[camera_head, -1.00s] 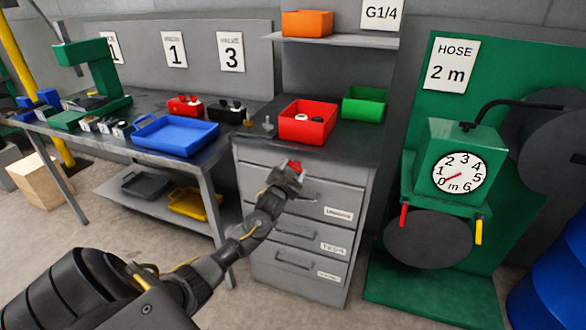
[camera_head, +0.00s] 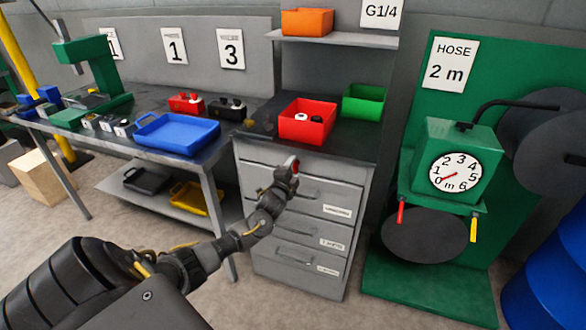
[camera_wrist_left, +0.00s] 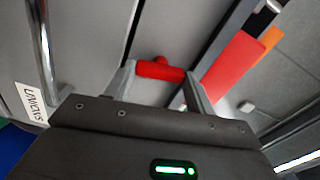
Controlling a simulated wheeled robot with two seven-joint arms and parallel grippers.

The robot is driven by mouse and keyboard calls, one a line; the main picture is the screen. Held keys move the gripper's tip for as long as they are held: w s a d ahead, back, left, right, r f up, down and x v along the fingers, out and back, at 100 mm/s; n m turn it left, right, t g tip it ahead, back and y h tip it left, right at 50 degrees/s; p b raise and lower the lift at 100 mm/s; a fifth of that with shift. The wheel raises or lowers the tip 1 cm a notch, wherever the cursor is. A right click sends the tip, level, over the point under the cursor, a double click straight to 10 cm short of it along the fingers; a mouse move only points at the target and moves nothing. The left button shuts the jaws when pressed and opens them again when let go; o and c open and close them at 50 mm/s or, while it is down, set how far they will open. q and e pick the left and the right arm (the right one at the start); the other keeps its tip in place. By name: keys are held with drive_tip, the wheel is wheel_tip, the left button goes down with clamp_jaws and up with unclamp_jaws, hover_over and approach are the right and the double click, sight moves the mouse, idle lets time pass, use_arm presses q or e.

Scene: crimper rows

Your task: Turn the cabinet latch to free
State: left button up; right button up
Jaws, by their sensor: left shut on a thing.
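The grey drawer cabinet (camera_head: 328,240) stands right of centre, below a dark worktop. The small red cabinet latch (camera_head: 295,162) shows near its top front, mostly hidden by my left gripper (camera_head: 289,168). In the left wrist view the red latch (camera_wrist_left: 160,69) lies between the two grey fingers of my left gripper (camera_wrist_left: 158,78), which is shut on it. The latch's pivot and its exact angle to the cabinet cannot be told. My right gripper is not in view.
A red bin (camera_head: 307,120) and a green bin (camera_head: 364,102) sit on the worktop. A blue tray (camera_head: 178,134) lies on the bench to the left. A green hose stand (camera_head: 461,142) with a dial stands to the right. Floor shows around the cabinet.

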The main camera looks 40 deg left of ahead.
use_arm(q)
drive_tip(key=shift+m+p, duration=0.3)
drive_tip(key=shift+m, duration=0.7)
drive_tip(key=o, duration=1)
drive_tip(key=b+v, duration=0.1)
drive_tip(key=v, duration=0.9)
drive_tip(key=shift+s+d, duration=0.2)
drive_tip(key=shift+s, duration=0.15)
